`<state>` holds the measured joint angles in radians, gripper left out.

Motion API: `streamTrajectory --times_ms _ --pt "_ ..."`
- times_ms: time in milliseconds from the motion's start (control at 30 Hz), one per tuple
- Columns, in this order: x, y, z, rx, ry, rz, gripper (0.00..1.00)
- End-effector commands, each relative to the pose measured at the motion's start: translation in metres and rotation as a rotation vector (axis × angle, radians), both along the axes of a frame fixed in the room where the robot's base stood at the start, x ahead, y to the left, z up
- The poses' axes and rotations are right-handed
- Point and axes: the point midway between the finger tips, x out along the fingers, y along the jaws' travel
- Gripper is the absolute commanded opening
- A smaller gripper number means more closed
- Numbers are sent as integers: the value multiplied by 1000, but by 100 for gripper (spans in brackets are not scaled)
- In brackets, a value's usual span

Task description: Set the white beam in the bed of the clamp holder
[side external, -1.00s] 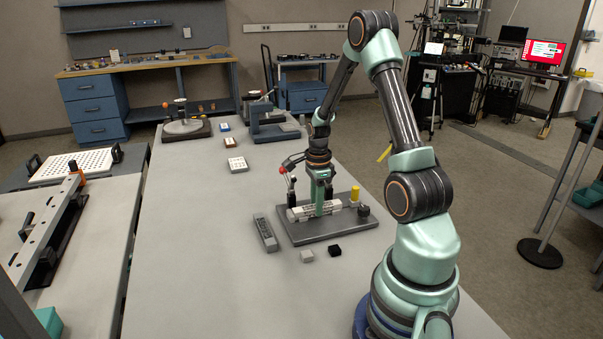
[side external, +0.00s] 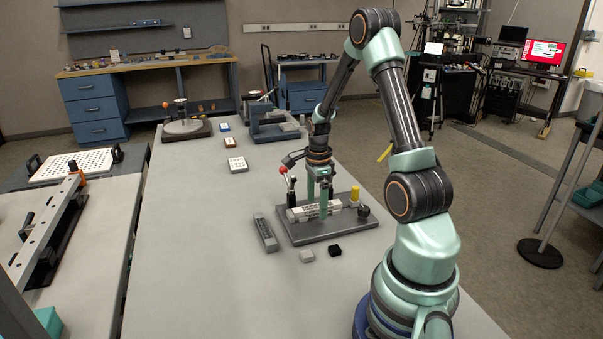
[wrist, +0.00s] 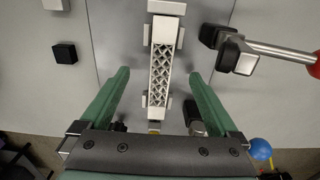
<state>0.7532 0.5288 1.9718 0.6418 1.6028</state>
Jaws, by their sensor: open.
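The white beam (side external: 308,212) has a lattice middle and solid ends. It lies lengthwise on the clamp holder (side external: 325,233), a dark grey plate with a red-balled lever (side external: 283,170) and a yellow knob (side external: 354,193). In the wrist view the beam (wrist: 162,65) lies between small pale side blocks, in line with the bed. My gripper (side external: 317,205) is open over the beam. In the wrist view its green fingers (wrist: 158,74) stand one on each side of the beam, with gaps between. The beam's underside is hidden, so full seating cannot be told.
A grey bar (side external: 265,232) lies left of the holder. A white cube (side external: 307,255) and a black cube (side external: 335,250) sit in front of it. The lever's black pad (wrist: 235,55) is close to the right finger.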

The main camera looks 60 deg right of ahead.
Motion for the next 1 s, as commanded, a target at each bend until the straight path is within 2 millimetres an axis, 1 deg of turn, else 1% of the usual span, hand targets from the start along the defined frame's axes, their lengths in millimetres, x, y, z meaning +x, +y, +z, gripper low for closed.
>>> streamTrajectory --times_ms 600,733,1000 --pt "0 0 39 -2 -2 0 96" --pt "0 0 42 -1 -1 0 96" --pt "0 0 43 -1 -1 0 96"
